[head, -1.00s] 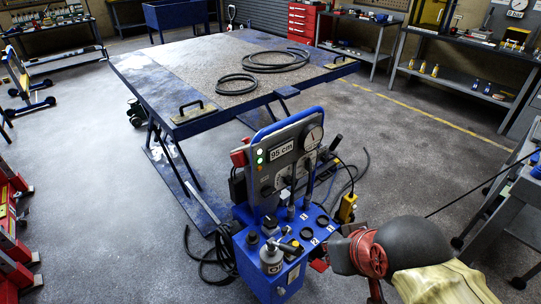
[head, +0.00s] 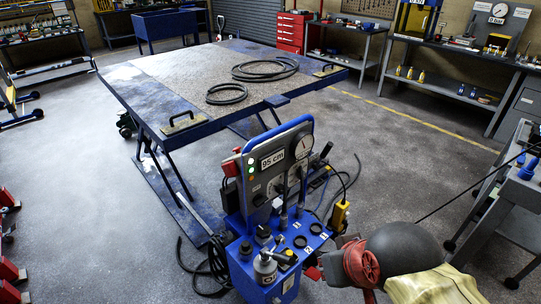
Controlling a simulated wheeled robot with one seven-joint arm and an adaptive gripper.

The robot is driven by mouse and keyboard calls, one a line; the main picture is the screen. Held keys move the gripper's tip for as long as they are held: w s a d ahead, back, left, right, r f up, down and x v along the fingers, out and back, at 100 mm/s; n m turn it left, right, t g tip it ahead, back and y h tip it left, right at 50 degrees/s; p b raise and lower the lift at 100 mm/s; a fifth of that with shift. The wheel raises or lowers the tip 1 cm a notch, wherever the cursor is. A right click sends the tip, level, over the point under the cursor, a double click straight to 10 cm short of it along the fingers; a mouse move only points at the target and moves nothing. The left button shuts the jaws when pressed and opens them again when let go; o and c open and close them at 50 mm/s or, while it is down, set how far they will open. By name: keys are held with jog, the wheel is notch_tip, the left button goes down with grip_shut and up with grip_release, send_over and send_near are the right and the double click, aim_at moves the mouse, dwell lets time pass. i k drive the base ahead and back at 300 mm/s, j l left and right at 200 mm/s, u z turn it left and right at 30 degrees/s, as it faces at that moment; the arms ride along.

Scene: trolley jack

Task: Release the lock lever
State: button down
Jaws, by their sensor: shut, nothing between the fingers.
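A blue hydraulic unit (head: 240,268) stands in front of the lift table, with an upright grey panel (head: 257,187) reading "95 cm" and a round gauge (head: 303,146). Thin upright levers (head: 284,205) rise from its top in front of the panel. I cannot tell which one is the lock lever. My gripper (head: 322,264) is small and dark at the end of my arm, low at the unit's right side. It looks shut and empty, apart from the upright levers. Its fingertips are hard to make out.
The blue lift table (head: 190,138) stands behind the unit, carrying black hose coils (head: 265,69). Black cables (head: 205,265) lie on the floor left of the unit. A yellow pendant (head: 340,214) hangs at its right. A grey cart (head: 510,195) stands far right. Open floor lies left and right.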

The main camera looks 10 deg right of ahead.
aim_at(324, 155)
jog(key=i+l+u, duration=0.1)
jog(key=i+l, duration=0.15)
jog(key=i+l+u, duration=0.1)
jog(key=i+l, duration=0.15)
jog(key=l, duration=0.15)
jog(key=i+l+u, duration=0.15)
jog(key=i+l, duration=0.1)
jog(key=l, duration=0.1)
